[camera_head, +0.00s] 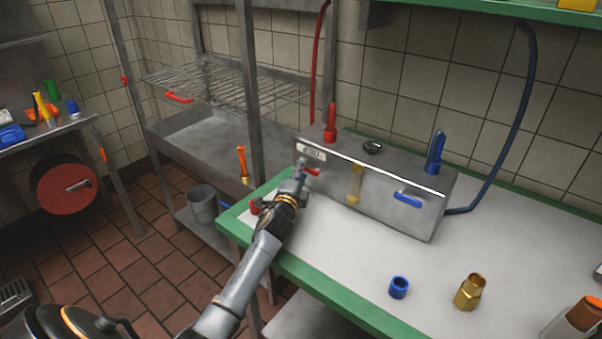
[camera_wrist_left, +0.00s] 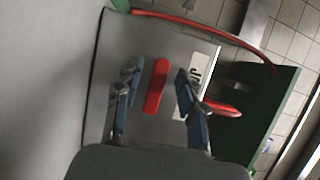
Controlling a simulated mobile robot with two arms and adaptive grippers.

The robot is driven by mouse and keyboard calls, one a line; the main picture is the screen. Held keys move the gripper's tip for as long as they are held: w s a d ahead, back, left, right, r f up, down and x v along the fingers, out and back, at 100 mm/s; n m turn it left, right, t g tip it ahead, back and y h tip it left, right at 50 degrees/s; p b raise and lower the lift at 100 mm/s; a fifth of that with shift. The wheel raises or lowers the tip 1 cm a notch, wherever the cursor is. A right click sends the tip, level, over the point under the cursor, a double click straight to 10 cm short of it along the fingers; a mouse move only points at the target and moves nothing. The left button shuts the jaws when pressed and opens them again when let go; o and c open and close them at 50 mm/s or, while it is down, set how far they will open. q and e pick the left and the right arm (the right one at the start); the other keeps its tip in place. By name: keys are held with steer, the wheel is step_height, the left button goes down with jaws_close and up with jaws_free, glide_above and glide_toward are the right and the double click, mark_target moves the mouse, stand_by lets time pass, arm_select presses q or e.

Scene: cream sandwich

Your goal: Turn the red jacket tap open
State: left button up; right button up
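The red jacket tap (camera_head: 312,171) is a small red lever on the front left of a steel box (camera_head: 385,192) on the green-edged table. My left gripper (camera_head: 300,174) is at this lever, coming from the front left, and covers part of it. In the left wrist view the red lever (camera_wrist_left: 157,86) lies between the two spread fingers of my left gripper (camera_wrist_left: 160,105), with a gap visible on both sides. The gripper is open; I see no contact. A blue lever (camera_head: 408,200) sits on the box's front right. My right gripper is not in view.
A red fitting (camera_head: 331,124) and a blue fitting (camera_head: 435,153) stand on the box top. A blue ring (camera_head: 399,287) and a brass fitting (camera_head: 469,292) are on the table (camera_head: 340,250). A steel sink (camera_head: 210,135) is behind left.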

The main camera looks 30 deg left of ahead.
arm_select(q)
steer(key=shift+c, duration=0.6)
jaws_close()
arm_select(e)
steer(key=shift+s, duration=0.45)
